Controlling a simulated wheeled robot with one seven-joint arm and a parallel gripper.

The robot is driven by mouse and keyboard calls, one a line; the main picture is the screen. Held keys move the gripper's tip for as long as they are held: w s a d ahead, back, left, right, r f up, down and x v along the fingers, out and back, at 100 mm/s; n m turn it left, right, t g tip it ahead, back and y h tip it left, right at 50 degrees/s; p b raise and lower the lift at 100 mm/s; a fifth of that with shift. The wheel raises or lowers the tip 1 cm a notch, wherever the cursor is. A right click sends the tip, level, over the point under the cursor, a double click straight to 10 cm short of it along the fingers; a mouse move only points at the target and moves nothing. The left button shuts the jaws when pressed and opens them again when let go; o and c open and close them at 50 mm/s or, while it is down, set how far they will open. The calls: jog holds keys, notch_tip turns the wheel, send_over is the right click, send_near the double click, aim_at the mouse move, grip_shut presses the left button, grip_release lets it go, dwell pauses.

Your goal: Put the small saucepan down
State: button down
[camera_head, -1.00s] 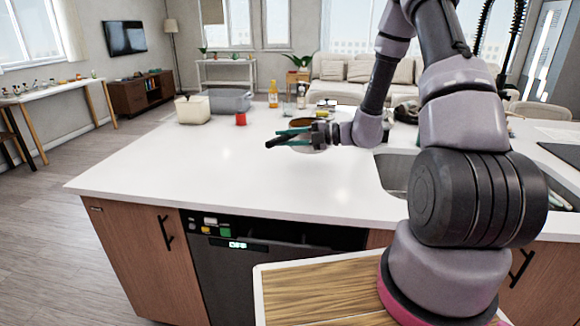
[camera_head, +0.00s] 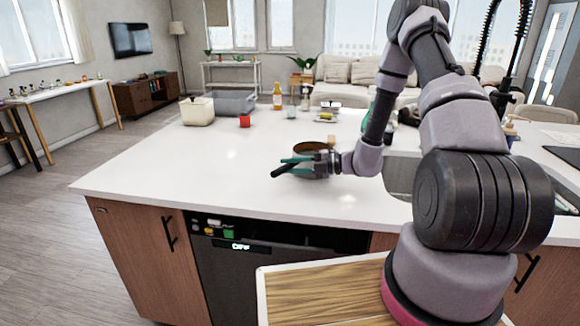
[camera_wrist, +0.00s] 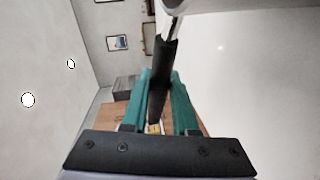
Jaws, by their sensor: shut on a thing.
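The small saucepan (camera_head: 313,147) has a brownish inside and a black handle (camera_head: 279,172) pointing to the front left. It is low over the white island counter (camera_head: 215,165); I cannot tell whether its base touches. My gripper (camera_head: 291,167), with green fingers, is shut on the handle and partly hides the pan. In the wrist view, the black handle (camera_wrist: 162,75) runs between the green fingers of my gripper (camera_wrist: 162,95), and only a bit of the pan (camera_wrist: 172,6) shows at the top edge.
A red cup (camera_head: 244,120), a cream container (camera_head: 197,111), a grey bin (camera_head: 230,102) and a yellow bottle (camera_head: 277,96) stand at the back of the counter. The sink (camera_head: 402,173) is to the right. The counter's left and front are clear.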

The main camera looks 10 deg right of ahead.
jog(key=c, duration=0.7)
grip_release()
